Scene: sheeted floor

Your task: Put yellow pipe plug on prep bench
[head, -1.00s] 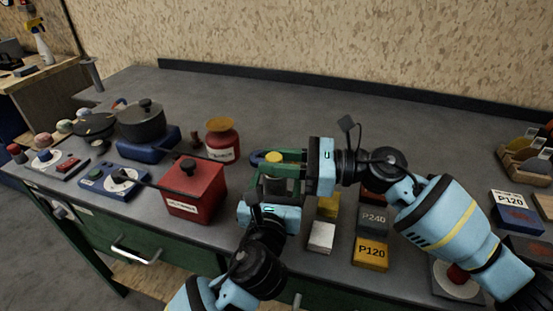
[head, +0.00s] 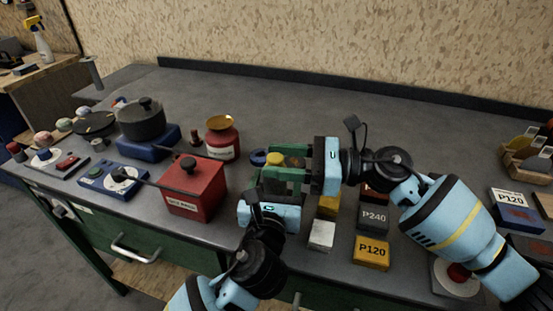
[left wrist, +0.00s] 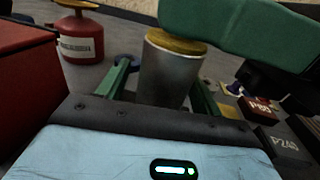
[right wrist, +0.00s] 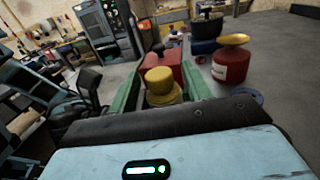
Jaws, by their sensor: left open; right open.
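The yellow pipe plug (head: 274,158) has a yellow cap; in the left wrist view it shows as a grey metal cylinder (left wrist: 168,75) with the yellow top. It looks upright, and its foot is hidden. My left gripper (head: 277,182) is open low at the bench front, with its green fingers on either side of the cylinder. My right gripper (head: 284,156) is open at cap height from the right. In the right wrist view the yellow cap (right wrist: 162,85) lies between its fingers. Contact cannot be told. The grey prep bench (head: 330,110) runs under everything.
A red box (head: 193,188) stands close left of the grippers, and a red canister (head: 222,138) stands behind it. A blue ring (head: 258,158) lies beside the plug. Sanding blocks (head: 371,252) sit under the right arm. The back of the bench is clear.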

